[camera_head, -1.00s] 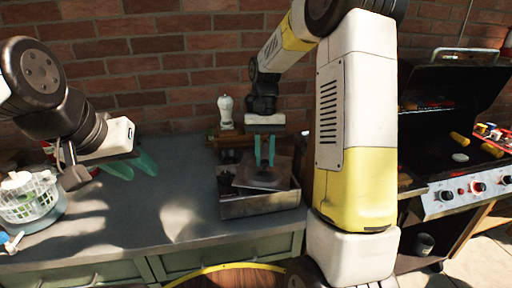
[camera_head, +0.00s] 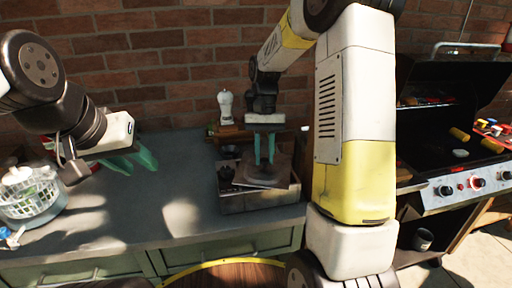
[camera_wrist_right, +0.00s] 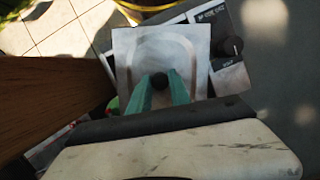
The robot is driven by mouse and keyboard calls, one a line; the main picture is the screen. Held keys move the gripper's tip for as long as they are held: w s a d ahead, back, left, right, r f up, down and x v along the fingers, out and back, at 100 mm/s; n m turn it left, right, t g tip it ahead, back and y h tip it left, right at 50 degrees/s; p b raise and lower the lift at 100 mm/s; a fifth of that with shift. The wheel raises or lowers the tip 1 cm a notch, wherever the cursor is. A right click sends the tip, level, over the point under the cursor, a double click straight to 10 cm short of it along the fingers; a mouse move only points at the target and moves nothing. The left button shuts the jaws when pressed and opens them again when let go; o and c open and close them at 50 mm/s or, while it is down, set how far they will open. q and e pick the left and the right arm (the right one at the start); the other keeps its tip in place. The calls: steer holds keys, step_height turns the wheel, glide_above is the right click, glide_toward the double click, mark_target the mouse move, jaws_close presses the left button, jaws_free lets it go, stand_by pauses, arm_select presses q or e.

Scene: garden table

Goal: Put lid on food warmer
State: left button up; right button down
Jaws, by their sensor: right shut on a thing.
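The food warmer (camera_head: 250,201) is a grey metal box on the table, below my right gripper. Dark openings show at its left side. The square metal lid (camera_wrist_right: 190,50) has a black knob (camera_wrist_right: 159,80). My right gripper (camera_wrist_right: 160,88) is shut on that knob. In the head view the gripper (camera_head: 264,160) points down and the lid (camera_head: 255,181) is tilted over the right part of the warmer. I cannot tell whether the lid touches the rim. My left gripper (camera_head: 140,163) is open and empty, over the left of the table.
A basket-like bowl (camera_head: 30,193) stands at the table's left end. A white shaker (camera_head: 225,106) stands on a wooden rack behind the warmer. A grill (camera_head: 458,135) is to the right, beyond my arm. The table (camera_head: 160,205) is clear left of the warmer.

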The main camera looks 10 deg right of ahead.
steer(key=c, duration=1.1)
jaws_free()
steer(key=shift+v, duration=3.9)
